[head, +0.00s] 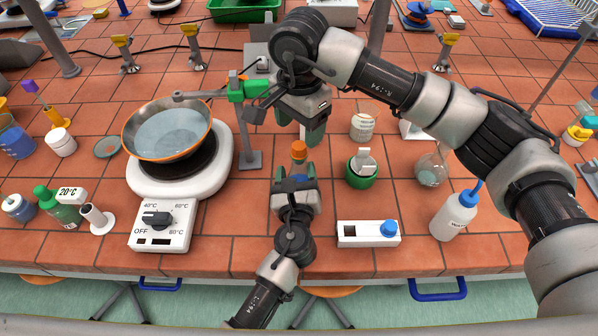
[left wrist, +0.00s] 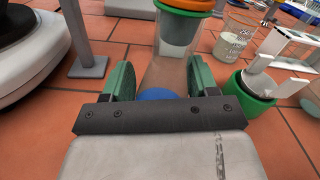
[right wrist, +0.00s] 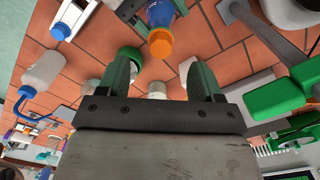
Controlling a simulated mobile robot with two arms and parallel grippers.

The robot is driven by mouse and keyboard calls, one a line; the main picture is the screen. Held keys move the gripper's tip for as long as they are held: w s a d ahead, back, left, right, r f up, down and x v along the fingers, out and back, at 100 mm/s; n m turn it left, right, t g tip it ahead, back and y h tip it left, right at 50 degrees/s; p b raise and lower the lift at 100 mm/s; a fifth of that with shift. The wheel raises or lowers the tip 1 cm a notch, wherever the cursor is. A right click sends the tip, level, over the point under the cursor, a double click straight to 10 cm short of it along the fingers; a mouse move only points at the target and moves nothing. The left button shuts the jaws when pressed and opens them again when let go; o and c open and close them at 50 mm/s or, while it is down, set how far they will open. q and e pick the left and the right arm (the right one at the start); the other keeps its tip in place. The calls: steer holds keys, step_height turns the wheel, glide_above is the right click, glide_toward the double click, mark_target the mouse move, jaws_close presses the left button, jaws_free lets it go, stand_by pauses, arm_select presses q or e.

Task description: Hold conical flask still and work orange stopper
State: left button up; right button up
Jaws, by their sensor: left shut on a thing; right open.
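A conical flask with blue liquid (left wrist: 158,94) stands between the fingers of my left gripper (head: 295,182), which is shut on it. In the left wrist view the fingers (left wrist: 162,80) lie on both sides of the glass. The orange stopper (head: 298,149) sits in the flask's mouth and also shows in the right wrist view (right wrist: 160,44). My right gripper (head: 302,128) is open and empty, behind and above the stopper in the head view. In the right wrist view the stopper appears just beyond the gap between its fingers (right wrist: 162,72). My left gripper hides most of the flask in the head view.
A hotplate (head: 147,232) with a metal bowl (head: 170,133) stands left; a clamp stand (head: 249,158) is close beside the flask. A green-ringed container (head: 362,180), a white block (head: 350,241) and a wash bottle (head: 447,218) stand right. Another conical flask (head: 431,172) is farther right.

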mark_target(299, 145)
arm_select(q)
steer(key=shift+f, duration=0.15)
arm_select(e)
step_height(299, 145, down, 7)
steer(key=shift+f, duration=0.2)
steer(key=c, duration=1.1)
steer(key=shift+r, duration=0.1)
steer(key=shift+c, duration=0.2)
steer(key=shift+r, duration=0.1)
arm_select(q)
steer(key=shift+a+f, duration=0.1)
arm_select(e)
steer(key=shift+w+r, duration=0.1)
steer(key=shift+r, duration=1.65)
